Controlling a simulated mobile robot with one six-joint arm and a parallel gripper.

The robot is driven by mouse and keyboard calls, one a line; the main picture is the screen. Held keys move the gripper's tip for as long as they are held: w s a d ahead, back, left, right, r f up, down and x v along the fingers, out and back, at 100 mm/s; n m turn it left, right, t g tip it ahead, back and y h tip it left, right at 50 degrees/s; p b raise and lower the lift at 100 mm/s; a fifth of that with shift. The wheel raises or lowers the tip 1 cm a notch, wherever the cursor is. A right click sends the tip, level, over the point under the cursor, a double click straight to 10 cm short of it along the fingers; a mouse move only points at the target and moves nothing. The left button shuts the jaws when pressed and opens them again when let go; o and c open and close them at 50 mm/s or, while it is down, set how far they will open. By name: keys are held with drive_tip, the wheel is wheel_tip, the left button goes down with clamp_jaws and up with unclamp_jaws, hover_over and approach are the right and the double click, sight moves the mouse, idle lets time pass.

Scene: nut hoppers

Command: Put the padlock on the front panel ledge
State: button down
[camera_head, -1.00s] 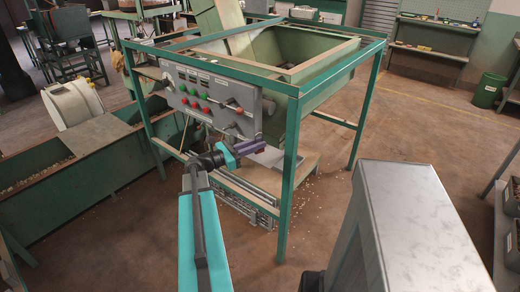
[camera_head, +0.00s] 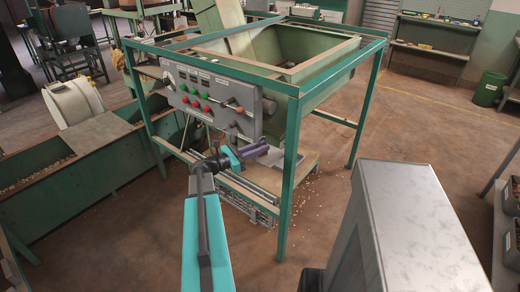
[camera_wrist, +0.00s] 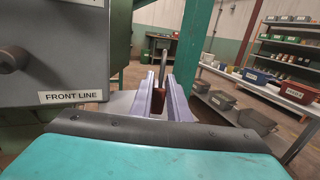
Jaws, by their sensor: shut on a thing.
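My gripper (camera_head: 261,147), with purple fingers, is just below and in front of the right end of the grey front panel (camera_head: 215,97). In the wrist view the fingers (camera_wrist: 165,90) are shut on the padlock (camera_wrist: 158,102), a dark red body with a grey shackle standing up above it. The padlock is too small to make out in the head view. The panel's side fills the left of the wrist view, with a "FRONT LINE" label (camera_wrist: 71,97). A pale flat ledge (camera_head: 274,162) lies beneath the gripper in the head view; I cannot tell the gap.
A green frame with a post (camera_head: 289,185) stands right of the gripper, around a hopper (camera_head: 325,85). Control knobs stick out of the panel. A trough (camera_head: 60,180) lies to the left. Shelves with bins (camera_wrist: 285,90) are at the right in the wrist view.

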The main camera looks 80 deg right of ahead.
drive_tip(key=shift+f, duration=0.3)
drive_tip(key=shift+f, duration=0.1)
drive_tip(key=c, duration=1.7)
unclamp_jaws()
drive_tip(key=shift+b+v, duration=1)
drive_tip(key=shift+v, duration=5)
